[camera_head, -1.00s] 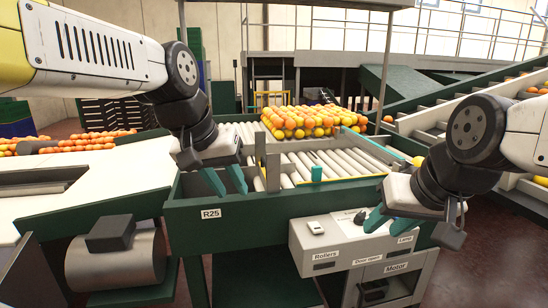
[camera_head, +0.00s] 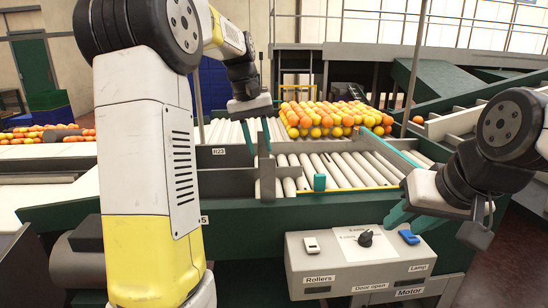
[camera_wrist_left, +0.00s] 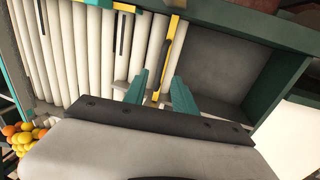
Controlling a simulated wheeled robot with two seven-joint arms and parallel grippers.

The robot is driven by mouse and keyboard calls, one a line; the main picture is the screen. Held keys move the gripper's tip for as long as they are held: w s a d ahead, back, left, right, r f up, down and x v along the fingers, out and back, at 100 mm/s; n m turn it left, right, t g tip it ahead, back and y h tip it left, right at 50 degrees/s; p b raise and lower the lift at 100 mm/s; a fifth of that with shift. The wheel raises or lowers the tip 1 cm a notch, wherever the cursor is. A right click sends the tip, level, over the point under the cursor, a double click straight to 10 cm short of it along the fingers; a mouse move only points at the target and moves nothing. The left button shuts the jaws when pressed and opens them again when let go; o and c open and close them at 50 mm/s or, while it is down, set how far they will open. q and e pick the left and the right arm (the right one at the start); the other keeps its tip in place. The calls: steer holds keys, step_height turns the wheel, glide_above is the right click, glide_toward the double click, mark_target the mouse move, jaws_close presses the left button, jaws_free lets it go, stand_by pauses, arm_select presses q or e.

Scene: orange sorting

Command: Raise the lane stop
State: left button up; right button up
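My left gripper (camera_head: 258,142) is open above the near left part of the roller table. Its teal fingers also show in the left wrist view (camera_wrist_left: 157,92), one on each side of a yellow bar (camera_wrist_left: 174,27) with a dark grip (camera_wrist_left: 163,60). I cannot tell whether they touch it. In the head view, a grey upright plate (camera_head: 267,180) stands at the near end of the rollers, just below the left gripper; I cannot tell for sure whether it is the lane stop. My right gripper (camera_head: 412,217) is open and empty by the control box's right side.
The control box (camera_head: 297,268) has a white switch, a black knob and a blue switch. Oranges and yellow fruit (camera_head: 325,118) are heaped at the far end of the rollers (camera_head: 335,170). The near rollers are bare.

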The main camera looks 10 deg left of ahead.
mark_target(264, 164)
arm_select(q)
steer(key=shift+w+d+f, duration=0.1)
steer(key=shift+d+f, duration=0.1)
steer(key=shift+f, duration=0.85)
steer(key=shift+d+f, duration=0.15)
steer(key=shift+f, duration=0.9)
jaws_close()
